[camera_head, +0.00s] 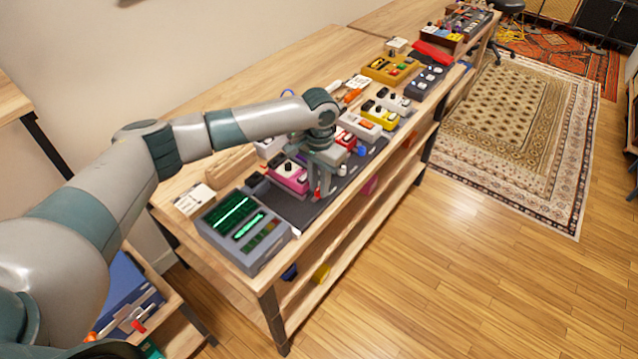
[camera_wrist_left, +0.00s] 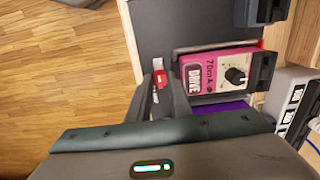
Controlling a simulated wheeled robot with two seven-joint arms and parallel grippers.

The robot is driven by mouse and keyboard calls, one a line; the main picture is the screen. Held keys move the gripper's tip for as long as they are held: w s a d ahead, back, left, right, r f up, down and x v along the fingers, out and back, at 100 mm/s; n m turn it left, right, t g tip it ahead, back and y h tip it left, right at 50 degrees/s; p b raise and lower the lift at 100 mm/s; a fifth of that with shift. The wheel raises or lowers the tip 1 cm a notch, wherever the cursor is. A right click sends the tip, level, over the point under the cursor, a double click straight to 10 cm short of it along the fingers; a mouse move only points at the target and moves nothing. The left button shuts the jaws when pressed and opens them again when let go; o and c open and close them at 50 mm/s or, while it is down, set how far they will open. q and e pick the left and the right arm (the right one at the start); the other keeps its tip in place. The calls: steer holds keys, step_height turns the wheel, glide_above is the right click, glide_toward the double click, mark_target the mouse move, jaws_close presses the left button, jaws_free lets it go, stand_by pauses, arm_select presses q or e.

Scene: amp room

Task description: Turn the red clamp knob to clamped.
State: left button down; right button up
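The red clamp knob (camera_wrist_left: 160,78) is a small red piece at the edge of a dark mat in the left wrist view, beside a pink pedal. It also shows as a small red spot (camera_head: 318,194) in the head view, just under my gripper. My left gripper (camera_head: 319,187) points down over the front edge of the bench. In the left wrist view its two dark fingers (camera_wrist_left: 161,88) stand on either side of the knob. Whether they press on it I cannot tell. The knob's underside and exact angle are hidden. My right gripper is not in view.
A pink pedal (camera_wrist_left: 218,75) lies close beside the fingers. A grey device with green screens (camera_head: 243,231) stands at the bench's near end. Several coloured pedals, one yellow (camera_head: 380,117), line the bench farther back. The wooden floor (camera_head: 450,270) to the right is clear.

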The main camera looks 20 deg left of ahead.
arm_select(q)
steer(key=shift+r+m+p, duration=0.15)
steer(key=shift+m+p, duration=1.15)
steer(key=shift+m, duration=0.2)
steer(key=m+p, duration=0.2)
steer(key=m, duration=0.2)
steer(key=shift+m, duration=0.3)
steer(key=m+p, duration=0.1)
steer(key=m, duration=0.1)
steer(key=shift+m, duration=0.3)
steer(key=m, duration=0.2)
steer(key=shift+w+m, duration=0.1)
steer(key=shift+m, duration=0.3)
steer(key=m, duration=0.3)
steer(key=shift+m, duration=1)
